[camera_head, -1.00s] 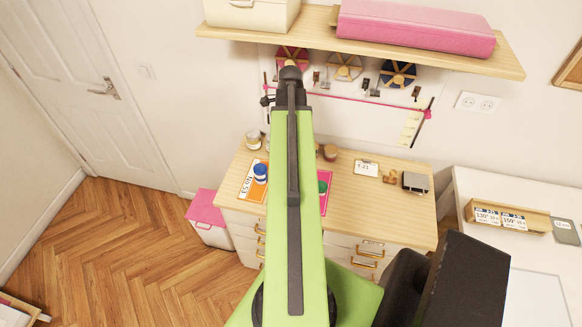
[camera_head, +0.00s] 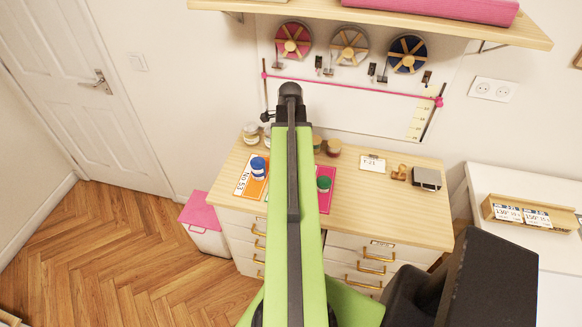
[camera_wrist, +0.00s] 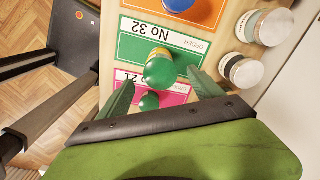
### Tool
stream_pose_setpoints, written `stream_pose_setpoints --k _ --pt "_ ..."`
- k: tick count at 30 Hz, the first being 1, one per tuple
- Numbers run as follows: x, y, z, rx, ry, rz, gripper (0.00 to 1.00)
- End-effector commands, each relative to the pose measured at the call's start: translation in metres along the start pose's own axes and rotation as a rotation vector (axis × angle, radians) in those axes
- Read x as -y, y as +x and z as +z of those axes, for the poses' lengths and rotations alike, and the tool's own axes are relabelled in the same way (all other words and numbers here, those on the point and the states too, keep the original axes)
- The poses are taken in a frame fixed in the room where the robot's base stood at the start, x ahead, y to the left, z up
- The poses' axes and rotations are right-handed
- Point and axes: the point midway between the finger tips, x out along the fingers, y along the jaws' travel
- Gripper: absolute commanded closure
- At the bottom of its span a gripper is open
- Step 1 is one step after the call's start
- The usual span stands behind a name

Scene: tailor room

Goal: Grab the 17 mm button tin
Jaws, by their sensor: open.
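Several small round tins stand at the back of the desk. One tin (camera_head: 250,133) is left of my arm, and another tin (camera_head: 333,147) is right of it. In the wrist view two jars or tins with pale lids, an upper one (camera_wrist: 270,27) and a lower one (camera_wrist: 243,71), stand at the right. No size marking is readable, so I cannot tell which is the 17 mm button tin. My gripper (camera_wrist: 160,94) is open, its green fingers spread over the cards, left of the two tins. In the head view my arm hides it.
The desk (camera_head: 400,215) holds an orange card with a blue spool (camera_head: 259,168) and a pink card with a green spool (camera_head: 323,184). A stamp (camera_head: 399,173) and a dark-topped box (camera_head: 427,179) stand at the right. A shelf (camera_head: 400,22) overhangs the back.

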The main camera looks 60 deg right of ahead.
Motion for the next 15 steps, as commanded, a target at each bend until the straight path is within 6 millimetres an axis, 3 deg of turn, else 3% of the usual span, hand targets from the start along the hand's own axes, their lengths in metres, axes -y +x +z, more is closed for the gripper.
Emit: stream_pose_setpoints --k 1,6,15 --pt "0.001 0.014 0.0 0.0 0.0 0.0 0.24" --pt "0.001 0.044 -0.001 0.0 0.0 0.0 0.24" --pt "0.001 0.044 -0.001 0.0 0.001 0.0 0.25"
